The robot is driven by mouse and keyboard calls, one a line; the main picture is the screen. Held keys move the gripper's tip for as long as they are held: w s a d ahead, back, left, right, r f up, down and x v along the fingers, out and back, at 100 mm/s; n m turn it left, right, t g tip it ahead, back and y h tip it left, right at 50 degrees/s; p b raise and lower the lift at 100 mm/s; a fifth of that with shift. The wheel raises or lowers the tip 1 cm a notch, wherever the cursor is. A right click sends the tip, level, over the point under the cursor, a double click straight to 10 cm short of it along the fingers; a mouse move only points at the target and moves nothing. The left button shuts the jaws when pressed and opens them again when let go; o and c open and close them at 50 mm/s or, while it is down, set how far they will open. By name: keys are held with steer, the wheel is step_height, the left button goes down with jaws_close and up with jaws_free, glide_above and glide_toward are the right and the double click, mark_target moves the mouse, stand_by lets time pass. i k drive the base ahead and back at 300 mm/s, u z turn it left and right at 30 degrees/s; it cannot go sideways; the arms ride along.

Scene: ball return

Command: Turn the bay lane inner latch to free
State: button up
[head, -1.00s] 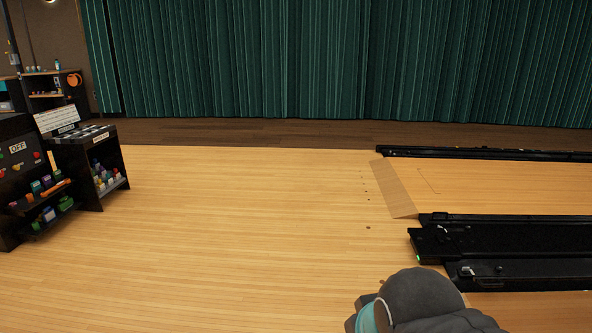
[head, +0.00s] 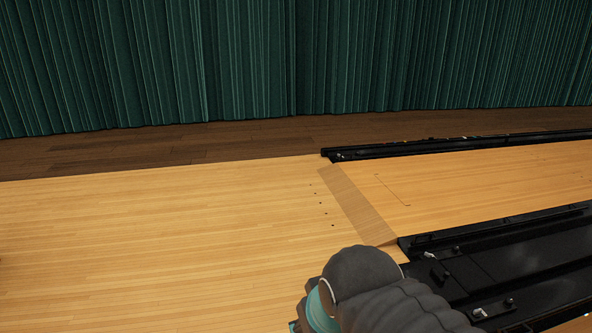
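Small light-coloured metal latch pieces show on the black lane-side units at the right of the head view. One latch piece (head: 429,255) is on the near unit, just right of my arm. Another latch piece (head: 480,313) is lower, near the bottom edge. I cannot tell which is the bay lane inner latch, nor how either is turned. My grey arm with a teal band is in the lower middle and covers part of the near unit. My gripper is not in view.
A far black rail (head: 450,146) borders the lane (head: 470,183). A brown strip (head: 356,205) crosses the lane's front end. The wooden floor (head: 150,240) at left is clear. A green curtain (head: 290,60) hangs along the back.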

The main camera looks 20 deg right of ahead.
mark_target(476, 313)
steer(key=z, duration=0.65)
steer(key=i, duration=1.15)
steer(key=z, duration=1.6)
steer(key=i, duration=0.6)
steer(key=z, duration=0.4)
